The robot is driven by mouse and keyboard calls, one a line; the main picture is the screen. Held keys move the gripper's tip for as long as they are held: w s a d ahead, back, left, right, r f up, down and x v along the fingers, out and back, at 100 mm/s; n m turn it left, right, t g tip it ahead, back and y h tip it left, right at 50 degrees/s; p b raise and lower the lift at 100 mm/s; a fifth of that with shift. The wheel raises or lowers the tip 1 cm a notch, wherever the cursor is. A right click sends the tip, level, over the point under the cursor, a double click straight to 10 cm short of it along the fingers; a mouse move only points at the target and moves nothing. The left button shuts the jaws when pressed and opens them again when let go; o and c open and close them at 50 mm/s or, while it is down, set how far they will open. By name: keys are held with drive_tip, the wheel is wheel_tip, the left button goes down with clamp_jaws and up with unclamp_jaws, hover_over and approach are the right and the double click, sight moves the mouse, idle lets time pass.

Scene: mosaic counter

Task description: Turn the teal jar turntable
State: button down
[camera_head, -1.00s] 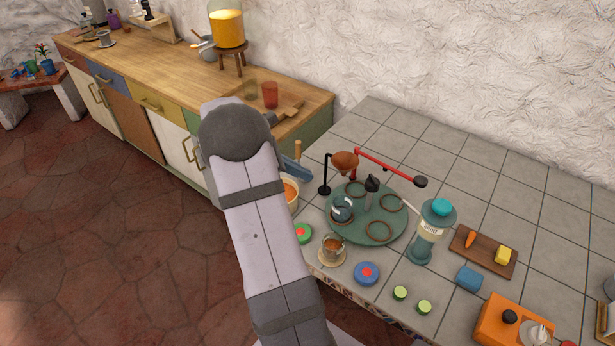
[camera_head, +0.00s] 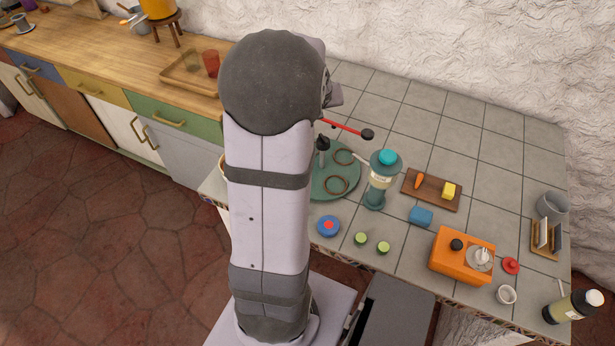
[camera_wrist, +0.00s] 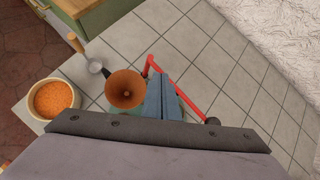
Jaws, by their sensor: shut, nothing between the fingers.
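The teal turntable (camera_head: 345,187) is a round disc on the tiled counter, with ring-shaped holders and a dark-topped centre post (camera_head: 323,146). My arm hides its left part in the head view, including the place where a glass jar stood earlier. In the wrist view, my gripper (camera_wrist: 162,88) is shut and empty, its blue-grey fingers together over the counter. It appears beside a copper funnel (camera_wrist: 125,89) and the red bar (camera_wrist: 190,97). The turntable is mostly hidden behind my fingers there. I cannot tell whether they touch it. The head view hides my fingertips.
A bowl of orange grains (camera_wrist: 53,98) stands left of the funnel. Tiles behind are clear.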

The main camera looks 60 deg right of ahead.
drive_tip(key=s+a+f+n+y, duration=0.25)
drive_tip(key=s+a, duration=0.25)
drive_tip(key=a, duration=0.3)
drive_tip(key=s+a+f+n+y, duration=0.1)
drive_tip(key=s+a+f+y, duration=0.3)
drive_tip(key=a, duration=0.4)
drive_tip(key=shift+h, duration=0.35)
drive_tip(key=x, duration=0.3)
drive_tip(key=b+x, duration=0.1)
drive_tip(key=x, duration=0.2)
drive_tip(key=s+b+x, duration=0.1)
drive_tip(key=x, duration=0.2)
drive_tip(key=shift+w+f, duration=0.1)
drive_tip(key=shift+f, duration=0.25)
drive_tip(key=shift+w+d+f+p, duration=0.1)
drive_tip(key=shift+w+d+p, duration=0.65)
drive_tip(key=shift+w, duration=0.35)
drive_tip(key=shift+w+d+f, duration=0.2)
drive_tip(key=shift+w+d, duration=0.25)
drive_tip(key=shift+w, duration=0.05)
drive_tip(key=shift+w+m+g+h+p, duration=0.15)
drive_tip(key=shift+w+m+g+p, duration=0.25)
drive_tip(key=shift+m, duration=0.4)
drive_tip(key=shift+w+m+g+h+p, duration=0.25)
drive_tip(key=shift+m+p, duration=0.2)
drive_tip(key=shift+m, duration=0.3)
drive_tip(key=shift+w+p, duration=0.3)
drive_tip(key=shift+w, duration=0.05)
